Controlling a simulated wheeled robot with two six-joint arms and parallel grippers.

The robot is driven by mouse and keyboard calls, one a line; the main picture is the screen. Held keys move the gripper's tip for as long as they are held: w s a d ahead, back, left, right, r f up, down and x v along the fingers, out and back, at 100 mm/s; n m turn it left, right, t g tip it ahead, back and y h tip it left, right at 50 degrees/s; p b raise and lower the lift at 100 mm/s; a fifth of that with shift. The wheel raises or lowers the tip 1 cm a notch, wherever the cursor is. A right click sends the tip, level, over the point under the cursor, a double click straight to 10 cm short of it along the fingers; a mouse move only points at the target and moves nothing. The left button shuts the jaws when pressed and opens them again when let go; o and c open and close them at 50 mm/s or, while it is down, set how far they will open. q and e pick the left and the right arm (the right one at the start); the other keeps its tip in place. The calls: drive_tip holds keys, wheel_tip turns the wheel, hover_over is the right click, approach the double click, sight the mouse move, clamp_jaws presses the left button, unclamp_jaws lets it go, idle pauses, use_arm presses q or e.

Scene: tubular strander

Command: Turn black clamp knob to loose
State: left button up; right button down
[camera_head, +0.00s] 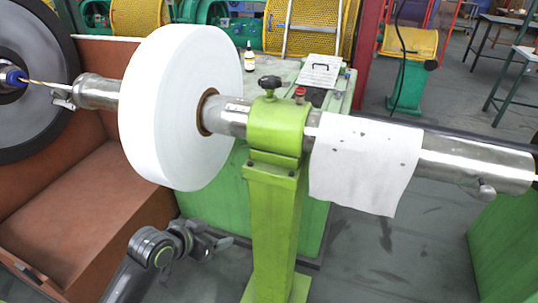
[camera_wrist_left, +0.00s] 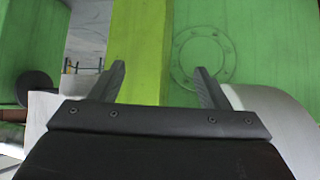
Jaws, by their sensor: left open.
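The black clamp knob (camera_head: 269,83) stands on top of the lime-green clamp (camera_head: 278,125), which wraps around a horizontal steel tube (camera_head: 440,160). The clamp sits on a lime-green post (camera_head: 272,225), which also shows in the left wrist view (camera_wrist_left: 138,45). My left gripper (camera_head: 222,242) is low, to the left of the post and well below the knob. In the left wrist view its two fingers (camera_wrist_left: 160,72) are apart with nothing between them. The knob is not seen in that view. My right gripper is not in view.
A large white roll (camera_head: 170,110) is on the tube left of the clamp. A white cloth (camera_head: 365,165) hangs over the tube on the right. A green cabinet (camera_head: 318,215) with a bottle (camera_head: 249,58) stands behind.

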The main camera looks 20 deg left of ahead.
use_arm(q)
drive_tip(key=w+d+r+m+t+h, duration=0.1)
drive_tip(key=w+r+t+h, duration=0.1)
drive_tip(key=w+r, duration=0.45)
drive_tip(key=w+d+r+m+t+h, duration=0.15)
drive_tip(key=w+r, duration=0.25)
drive_tip(key=r, duration=0.5)
drive_tip(key=m+t+h, duration=0.1)
drive_tip(key=t+h, duration=0.1)
drive_tip(key=h, duration=0.2)
approach(274, 76)
drive_tip(key=x, duration=0.3)
drive_tip(key=b+x, duration=0.1)
drive_tip(key=x, duration=0.2)
drive_tip(key=b+x, duration=0.1)
drive_tip(key=x, duration=0.3)
drive_tip(key=shift+s+d+f, duration=0.15)
drive_tip(key=shift+f, duration=0.15)
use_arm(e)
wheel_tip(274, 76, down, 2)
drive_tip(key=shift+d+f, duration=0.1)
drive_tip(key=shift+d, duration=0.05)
